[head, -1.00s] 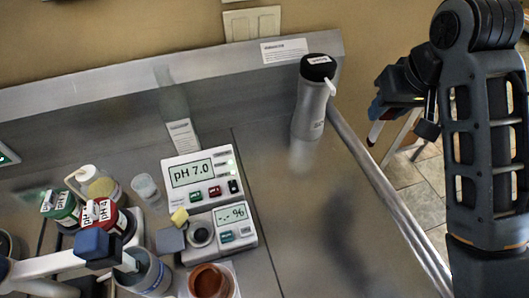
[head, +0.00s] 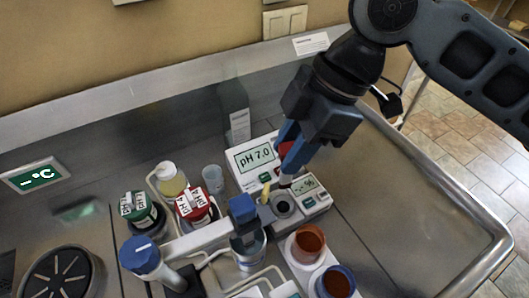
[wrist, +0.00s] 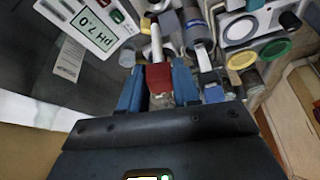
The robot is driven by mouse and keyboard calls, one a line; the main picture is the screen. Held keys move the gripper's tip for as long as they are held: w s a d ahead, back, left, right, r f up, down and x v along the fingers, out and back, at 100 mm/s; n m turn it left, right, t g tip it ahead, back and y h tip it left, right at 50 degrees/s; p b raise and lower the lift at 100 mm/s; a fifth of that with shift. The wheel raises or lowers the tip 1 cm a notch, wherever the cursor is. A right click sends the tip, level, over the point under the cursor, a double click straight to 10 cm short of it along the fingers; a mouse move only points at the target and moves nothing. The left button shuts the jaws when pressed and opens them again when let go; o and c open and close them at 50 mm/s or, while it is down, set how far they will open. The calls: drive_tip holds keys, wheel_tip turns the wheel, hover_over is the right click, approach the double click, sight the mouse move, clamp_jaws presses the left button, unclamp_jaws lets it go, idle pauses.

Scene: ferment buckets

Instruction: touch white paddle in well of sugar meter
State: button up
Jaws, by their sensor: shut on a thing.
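My gripper (head: 289,165) is shut on a white paddle (head: 286,183) by its red handle. In the wrist view the red handle (wrist: 159,76) sits between the blue fingers and the white shaft (wrist: 156,42) points away from them. The sugar meter (head: 307,192) is a pale box with a "-.- %" display and a dark-ringed round well (head: 283,206). Its grey lid with a yellow tab stands open at the left of the well. The paddle's tip is just above and behind the well in the head view; I cannot tell whether it touches.
The pH meter (head: 254,159) reading 7.0 stands behind the sugar meter. The bench's right side is clear.

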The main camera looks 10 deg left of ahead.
sight(288, 187)
drive_tip(key=shift+s+f, duration=0.15)
drive_tip(key=shift+f, duration=0.15)
drive_tip(key=shift+f+b, duration=1.95)
drive_tip(key=shift+f, duration=0.7)
drive_tip(key=shift+d, duration=0.1)
drive_tip(key=shift+f+b, duration=0.35)
drive_tip(key=shift+f, duration=0.2)
drive_tip(key=shift+r, duration=0.15)
drive_tip(key=shift+r+p, duration=2.35)
drive_tip(key=shift+r, duration=0.55)
